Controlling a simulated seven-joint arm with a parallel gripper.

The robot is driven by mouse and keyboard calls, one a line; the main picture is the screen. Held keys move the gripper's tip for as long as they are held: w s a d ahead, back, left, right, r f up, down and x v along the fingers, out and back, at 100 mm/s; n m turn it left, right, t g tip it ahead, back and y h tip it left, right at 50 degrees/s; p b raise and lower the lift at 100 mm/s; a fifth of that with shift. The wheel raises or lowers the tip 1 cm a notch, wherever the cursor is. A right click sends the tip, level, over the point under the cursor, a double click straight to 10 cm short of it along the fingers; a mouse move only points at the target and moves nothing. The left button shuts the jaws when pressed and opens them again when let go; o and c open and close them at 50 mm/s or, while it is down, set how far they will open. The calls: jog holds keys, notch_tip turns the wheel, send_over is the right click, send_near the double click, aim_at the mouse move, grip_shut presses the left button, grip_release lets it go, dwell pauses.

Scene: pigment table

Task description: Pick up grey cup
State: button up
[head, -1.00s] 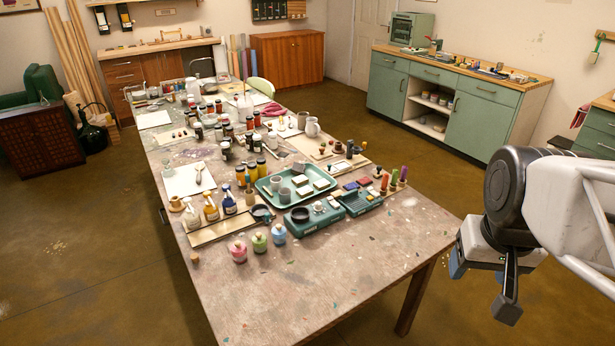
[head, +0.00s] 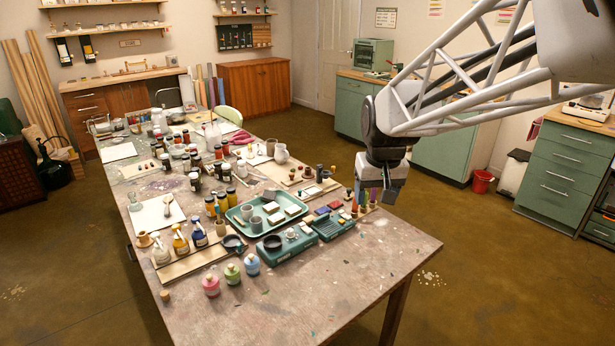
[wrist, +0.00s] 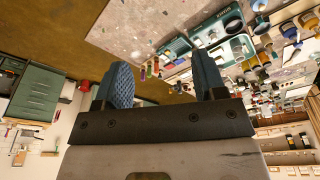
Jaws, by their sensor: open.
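A grey-brown mug (head: 271,147) and a paler jug-like vessel (head: 281,154) stand farther back, so I cannot tell which vessel the task means. My gripper (head: 383,198) hangs over the table's right edge, to the right of the tray and apart from every cup. In the wrist view its two blue fingers (wrist: 163,75) are spread with nothing between them.
Upright coloured sticks (head: 364,199) stand close by my gripper. Teal boxes (head: 335,226) lie in front of the tray. Bottles and jars (head: 197,170) crowd the table's left and back. The table's front right (head: 370,260) is clear.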

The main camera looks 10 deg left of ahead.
jog(key=w+a+f+n, duration=0.1)
jog(key=w+a+f, duration=0.3)
jog(key=w+a, duration=0.6)
jog(key=n+g, duration=0.1)
jog(key=n, duration=0.2)
send_over(257, 225)
jog(key=w, duration=0.1)
jog(key=f, duration=2.5)
jog(key=shift+w+a+f, duration=0.15)
jog(key=shift+a+f, duration=0.05)
jog(key=shift+f, duration=0.05)
jog(key=shift+w+a+f, duration=0.1)
jog(key=shift+w+f, duration=0.05)
jog(key=shift+f, duration=1.1)
jog(key=shift+f, duration=0.15)
jog(key=shift+w+a+f, duration=0.15)
jog(key=shift+w+f, duration=0.05)
jog(key=shift+f, duration=1.05)
jog(key=shift+w+a+f, duration=0.1)
jog(key=shift+w+f, duration=0.1)
jog(key=shift+f, duration=1)
